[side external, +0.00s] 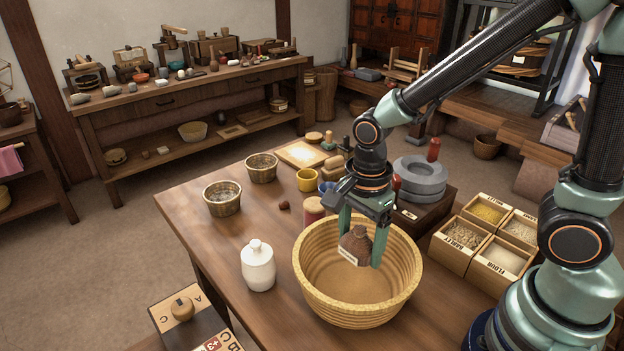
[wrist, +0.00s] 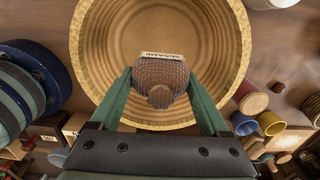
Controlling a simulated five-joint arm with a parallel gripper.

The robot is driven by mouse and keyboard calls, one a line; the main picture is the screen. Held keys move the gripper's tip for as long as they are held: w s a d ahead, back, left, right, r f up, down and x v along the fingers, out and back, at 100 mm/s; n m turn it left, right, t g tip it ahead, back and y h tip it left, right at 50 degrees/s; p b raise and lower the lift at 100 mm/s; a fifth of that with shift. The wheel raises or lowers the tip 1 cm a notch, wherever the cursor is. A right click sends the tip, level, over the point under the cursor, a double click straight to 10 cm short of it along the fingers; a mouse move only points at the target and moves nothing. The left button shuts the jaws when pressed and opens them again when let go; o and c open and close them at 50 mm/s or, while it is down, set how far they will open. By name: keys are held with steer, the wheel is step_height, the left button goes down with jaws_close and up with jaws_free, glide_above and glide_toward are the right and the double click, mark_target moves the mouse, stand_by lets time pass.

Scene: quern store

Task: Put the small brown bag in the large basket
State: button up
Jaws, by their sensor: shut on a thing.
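The small brown bag (side external: 356,244) carries a pale label and is tied at the top. My gripper (side external: 362,240) is shut on it, with one green finger on each side. In the side view the bag hangs over the large basket (side external: 318,289), a wide woven straw bowl on the table. In the wrist view the bag (wrist: 160,80) sits between my fingertips (wrist: 160,84), and its label reads SESAME. The large basket (wrist: 215,100) lies beneath it there, and its visible floor is empty. The exact height of the bag above the basket floor is hard to tell.
A white lidded jar (side external: 258,267) stands left of the basket. A grain box (side external: 452,257) and a stone quern (side external: 420,178) are to the right.

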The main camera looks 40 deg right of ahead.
mark_target(362, 227)
step_height(362, 227, down, 9)
steer(key=shift+f, duration=0.1)
stand_by(0.4)
steer(key=o, duration=1.3)
step_height(362, 227, up, 12)
steer(key=shift+r, duration=0.15)
steer(key=shift+s+d+r+n+t, duration=0.1)
steer(key=shift+d+r+n+t, duration=1.05)
steer(key=shift+r+n, duration=1.35)
steer(key=shift+s+d+r+n+t, duration=0.1)
steer(key=shift+d+r+n+t, duration=1)
steer(key=shift+n, duration=2.4)
steer(key=shift+s+d+r+n+t, duration=0.1)
steer(key=shift+d+r+n+t, duration=0.45)
steer(key=shift+d+r+n, duration=1.95)
